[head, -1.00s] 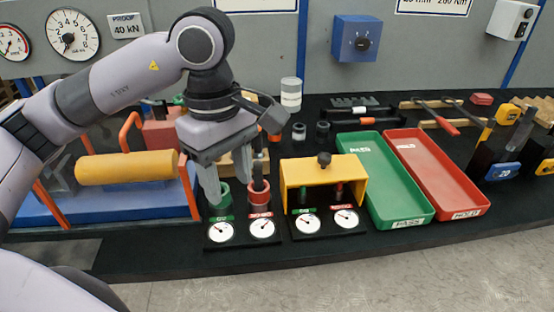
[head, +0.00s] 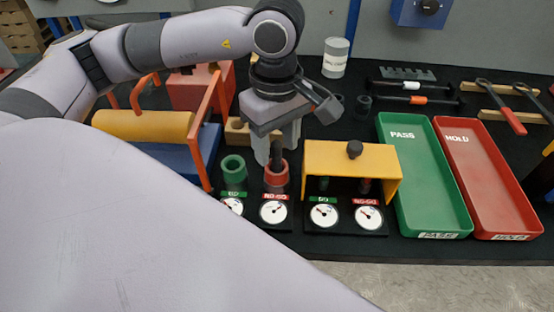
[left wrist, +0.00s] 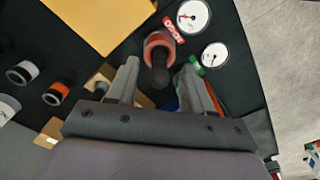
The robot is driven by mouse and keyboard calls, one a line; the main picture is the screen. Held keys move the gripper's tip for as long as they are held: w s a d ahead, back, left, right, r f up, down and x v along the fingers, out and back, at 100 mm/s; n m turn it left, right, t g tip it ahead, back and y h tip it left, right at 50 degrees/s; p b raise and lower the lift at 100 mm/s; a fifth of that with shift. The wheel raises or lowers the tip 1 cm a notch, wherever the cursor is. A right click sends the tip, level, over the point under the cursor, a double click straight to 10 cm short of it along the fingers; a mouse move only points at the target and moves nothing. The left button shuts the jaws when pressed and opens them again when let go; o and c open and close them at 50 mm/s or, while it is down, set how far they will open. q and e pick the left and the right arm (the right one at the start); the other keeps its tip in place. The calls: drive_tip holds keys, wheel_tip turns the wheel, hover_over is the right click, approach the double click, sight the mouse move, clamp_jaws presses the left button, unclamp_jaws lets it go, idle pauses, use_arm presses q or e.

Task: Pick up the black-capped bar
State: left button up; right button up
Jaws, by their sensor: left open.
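A dark bar with a black rounded top (head: 277,153) stands upright in the red NO-GO ring (head: 276,178). In the left wrist view the bar (left wrist: 159,73) sticks up from the red ring (left wrist: 158,40) towards the camera. My left gripper (head: 276,157) is above the ring, fingers pointing down, one on each side of the bar. In the left wrist view the open fingers (left wrist: 160,80) show gaps to the bar on both sides. The bar's lower part is hidden in the ring. My right gripper is not in view.
The green GO ring (head: 233,170) stands left of the red one. A yellow cover (head: 350,158) over another gauge pair is close on the right. Green PASS (head: 425,180) and red HOLD (head: 490,180) trays lie further right. An orange-framed stand (head: 205,130) is on the left.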

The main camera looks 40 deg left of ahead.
use_arm(q)
drive_tip(key=shift+f, duration=0.5)
clamp_jaws()
drive_tip(key=shift+w+r, duration=0.1)
drive_tip(key=shift+r, duration=0.05)
wheel_tip(320, 180, up, 10)
drive_tip(key=shift+r, duration=0.25)
wheel_tip(320, 180, up, 9)
drive_tip(key=p, duration=0.1)
drive_tip(key=shift+r+p, duration=0.15)
drive_tip(key=shift+p, duration=0.2)
